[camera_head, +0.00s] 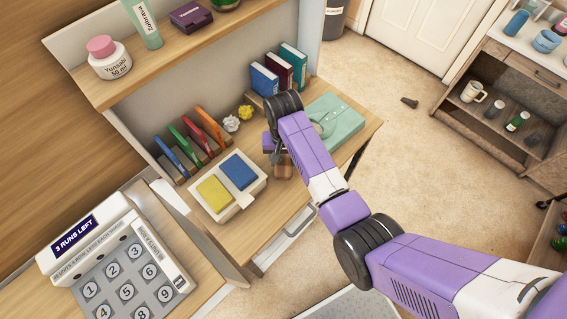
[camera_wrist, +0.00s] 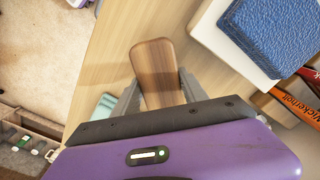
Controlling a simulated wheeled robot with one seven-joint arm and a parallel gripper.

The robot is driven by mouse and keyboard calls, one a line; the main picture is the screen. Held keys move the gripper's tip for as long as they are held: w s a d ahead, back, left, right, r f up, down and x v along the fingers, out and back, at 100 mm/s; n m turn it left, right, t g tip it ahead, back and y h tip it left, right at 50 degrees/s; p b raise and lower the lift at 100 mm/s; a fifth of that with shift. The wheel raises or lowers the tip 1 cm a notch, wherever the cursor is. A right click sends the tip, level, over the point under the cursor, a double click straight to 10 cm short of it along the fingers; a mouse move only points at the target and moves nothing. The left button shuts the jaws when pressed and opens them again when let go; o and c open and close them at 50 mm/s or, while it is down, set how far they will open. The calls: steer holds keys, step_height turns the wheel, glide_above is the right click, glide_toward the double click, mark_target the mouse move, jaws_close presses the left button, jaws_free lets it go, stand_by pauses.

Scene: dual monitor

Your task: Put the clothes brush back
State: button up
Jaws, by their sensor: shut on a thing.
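The clothes brush, a brown wooden piece with a rounded end (camera_wrist: 156,62), sits between the two grey fingers of my gripper (camera_wrist: 160,92) in the wrist view. My gripper is shut on it. In the head view my gripper (camera_head: 277,156) is over the desk, right of the white tray, and a brown part of the brush (camera_head: 284,168) shows below it. The brush's bristles are hidden. I cannot tell whether the brush touches the desk top.
A white tray (camera_head: 225,212) holds a yellow and a blue block. Coloured folders (camera_head: 196,138), crumpled paper (camera_head: 231,124) and upright books (camera_head: 279,72) stand along the back. A small dark object (camera_head: 409,102) lies on the floor.

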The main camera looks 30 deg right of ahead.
mark_target(283, 159)
steer(key=shift+f+b, duration=0.5)
steer(key=shift+f, duration=0.6)
steer(key=shift+f, duration=0.2)
steer(key=o, duration=1.2)
step_height(283, 159, up, 12)
steer(key=shift+r+b, duration=0.2)
steer(key=shift+b, duration=0.2)
